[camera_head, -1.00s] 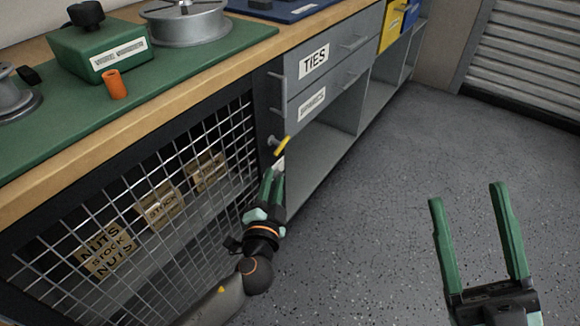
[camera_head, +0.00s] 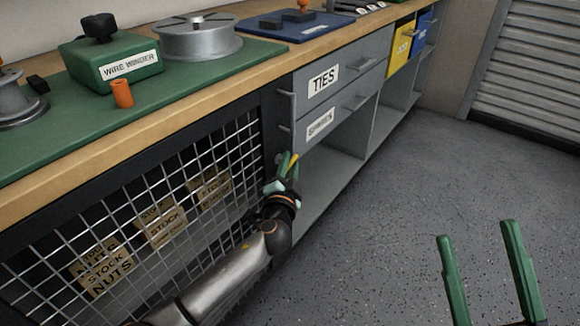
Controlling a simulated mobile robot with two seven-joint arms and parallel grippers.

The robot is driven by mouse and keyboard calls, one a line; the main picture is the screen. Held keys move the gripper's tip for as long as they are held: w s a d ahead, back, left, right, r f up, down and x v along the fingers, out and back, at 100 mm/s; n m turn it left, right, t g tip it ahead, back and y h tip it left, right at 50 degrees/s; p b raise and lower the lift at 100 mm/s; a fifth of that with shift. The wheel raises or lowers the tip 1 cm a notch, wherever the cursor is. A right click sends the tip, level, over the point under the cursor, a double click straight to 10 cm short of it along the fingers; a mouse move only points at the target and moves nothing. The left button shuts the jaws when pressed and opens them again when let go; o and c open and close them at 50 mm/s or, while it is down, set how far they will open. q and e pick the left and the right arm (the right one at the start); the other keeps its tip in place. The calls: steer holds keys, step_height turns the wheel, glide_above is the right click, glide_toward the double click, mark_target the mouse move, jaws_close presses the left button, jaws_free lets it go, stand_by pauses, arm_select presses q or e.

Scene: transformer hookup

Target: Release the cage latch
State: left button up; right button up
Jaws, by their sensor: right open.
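The cage (camera_head: 150,212) is a wire-mesh front under the bench at the left. The cage latch (camera_head: 294,159) shows as a small yellow handle at the cage's right edge, below the drawers. My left gripper (camera_head: 287,166) is at the latch, its green fingers pointing up and overlapping the yellow handle. Whether the fingers are closed on it cannot be told, and part of the latch is hidden by them. My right gripper (camera_head: 488,245) is open and empty over the floor at the lower right, far from the latch.
Grey drawers (camera_head: 345,75) labelled TIES and SPARES sit right of the cage, above an open shelf. Cardboard stock boxes (camera_head: 163,228) are behind the mesh. A green wire winder (camera_head: 110,65) stands on the bench. The floor (camera_head: 400,190) at the right is clear.

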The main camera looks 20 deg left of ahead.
arm_select(q)
steer(key=shift+w, duration=0.2)
jaws_close()
stand_by(0.4)
